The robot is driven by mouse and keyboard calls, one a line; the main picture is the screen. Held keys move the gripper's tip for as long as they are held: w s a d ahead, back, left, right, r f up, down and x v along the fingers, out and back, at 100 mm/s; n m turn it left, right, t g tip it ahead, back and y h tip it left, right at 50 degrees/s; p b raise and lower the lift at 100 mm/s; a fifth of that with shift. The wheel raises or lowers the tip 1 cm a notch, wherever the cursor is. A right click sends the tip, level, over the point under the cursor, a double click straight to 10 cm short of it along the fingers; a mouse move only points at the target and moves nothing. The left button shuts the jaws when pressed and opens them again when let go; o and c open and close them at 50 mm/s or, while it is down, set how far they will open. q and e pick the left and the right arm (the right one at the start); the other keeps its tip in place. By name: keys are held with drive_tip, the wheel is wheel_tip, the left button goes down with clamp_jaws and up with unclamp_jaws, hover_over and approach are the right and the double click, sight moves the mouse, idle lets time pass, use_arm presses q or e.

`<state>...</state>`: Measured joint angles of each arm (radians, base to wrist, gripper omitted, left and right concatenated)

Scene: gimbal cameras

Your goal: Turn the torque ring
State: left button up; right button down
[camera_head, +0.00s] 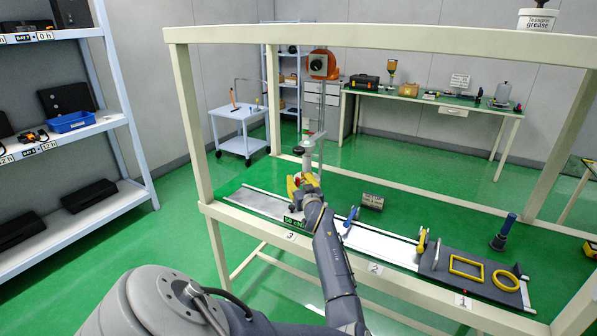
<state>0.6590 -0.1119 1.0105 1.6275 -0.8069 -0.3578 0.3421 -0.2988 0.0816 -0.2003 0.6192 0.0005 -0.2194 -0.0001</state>
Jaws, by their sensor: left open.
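I cannot tell for sure which part is the torque ring. A yellow ring (506,281) lies flat on the dark panel at the right end of the bench frame, beside a yellow rectangular frame (466,267). A upright grey and white column (312,127) stands behind my left gripper. My left gripper (303,181) is open near the column's lower part, over the left part of the bench. Red and yellow pieces show around it; whether it touches them is too small to tell. My right gripper is not in view.
The cream frame's posts and top beam (390,37) surround the bench. A metal cylinder (372,201) and a blue-handled tool (503,232) stand out beyond the rail. A shelf rack (66,146) is at left, a white cart (240,128) and green-topped table (430,98) at the back.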

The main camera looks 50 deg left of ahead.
use_arm(q)
drive_tip(key=v, duration=0.6)
drive_tip(key=shift+d, duration=0.25)
drive_tip(key=shift+o, duration=0.3)
drive_tip(key=shift+s, duration=0.1)
